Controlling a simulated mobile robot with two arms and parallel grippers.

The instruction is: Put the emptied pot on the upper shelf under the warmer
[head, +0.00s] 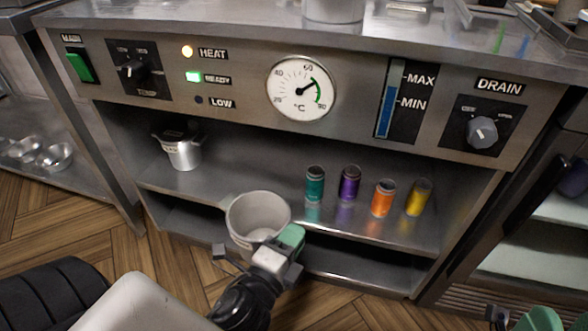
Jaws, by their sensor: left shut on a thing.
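The grey metal pot (242,217) is in front of the upper shelf (215,183), overlapping its front edge in the head view. Its open mouth faces up, slightly tilted toward me, and I see no contents inside. My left gripper (272,249) is shut on the pot at its near right side; the fingertips are partly hidden. The warmer (236,90) is the steel unit with the dial above the shelf. Part of my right gripper (518,316) shows at the bottom right edge, cut off by the frame.
A small metal pot (183,152) stands at the shelf's left. Teal (315,184), purple (349,183), orange (383,198) and yellow (418,197) canisters stand on the right half. The shelf between the small pot and the teal canister is bare. A lower shelf (355,266) lies below.

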